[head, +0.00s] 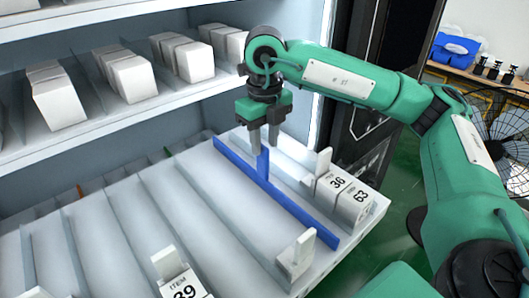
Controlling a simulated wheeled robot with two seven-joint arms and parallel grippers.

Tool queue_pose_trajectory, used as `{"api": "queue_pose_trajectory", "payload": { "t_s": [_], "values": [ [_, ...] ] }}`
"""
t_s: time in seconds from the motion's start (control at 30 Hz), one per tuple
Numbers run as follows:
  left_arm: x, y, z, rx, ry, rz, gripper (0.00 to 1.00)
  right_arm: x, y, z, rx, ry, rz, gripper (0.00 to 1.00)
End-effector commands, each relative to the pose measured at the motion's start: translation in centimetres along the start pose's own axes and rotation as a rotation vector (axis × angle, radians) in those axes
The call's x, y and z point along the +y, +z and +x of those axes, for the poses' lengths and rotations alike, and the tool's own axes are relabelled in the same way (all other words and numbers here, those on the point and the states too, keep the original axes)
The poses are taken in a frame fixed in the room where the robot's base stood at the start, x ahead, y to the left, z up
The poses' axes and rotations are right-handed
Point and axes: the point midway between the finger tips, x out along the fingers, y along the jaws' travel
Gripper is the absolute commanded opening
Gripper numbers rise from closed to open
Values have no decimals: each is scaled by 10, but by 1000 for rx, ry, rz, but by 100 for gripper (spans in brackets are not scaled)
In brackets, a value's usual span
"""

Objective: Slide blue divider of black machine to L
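The blue divider (290,204) is a long bar lying front to back on the pulled-out white shelf (135,220) of the black machine (374,60), with an upright tab (263,166) near its middle. My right gripper (264,146) points down right over this tab. Its two fingers are apart, one to each side of the tab's top, with gaps that look visible. I cannot tell whether either finger touches it. The divider stands left of the white boxes marked 36 and 63 (343,194). My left gripper is not in view.
A white pusher (297,255) stands at the shelf's front, left of the divider's near end. A box marked 39 (183,283) is at front left. Upper shelves with white boxes (130,75) are behind.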

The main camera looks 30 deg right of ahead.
Motion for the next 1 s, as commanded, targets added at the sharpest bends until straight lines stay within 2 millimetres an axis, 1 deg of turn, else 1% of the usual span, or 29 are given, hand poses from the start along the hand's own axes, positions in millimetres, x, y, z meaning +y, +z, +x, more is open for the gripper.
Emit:
{"api": "queue_pose_trajectory", "payload": {
  "t_s": [0.03, 0.2, 0.4, 0.63, 0.8, 1.0],
  "values": [
    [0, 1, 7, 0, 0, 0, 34, 1, 1, -10, -6, 1, -1, 34],
    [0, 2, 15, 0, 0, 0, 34, 0, 0, -52, -5, 1, -1, 34],
    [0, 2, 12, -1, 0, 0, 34, -1, 0, -80, -3, 0, 0, 34],
    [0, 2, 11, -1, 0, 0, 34, -2, 0, -98, -2, 0, 1, 34],
    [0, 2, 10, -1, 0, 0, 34, -2, 0, -102, -1, 0, 0, 34],
    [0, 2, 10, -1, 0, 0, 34, -2, 0, -102, -1, 0, 0, 34]
  ]
}}
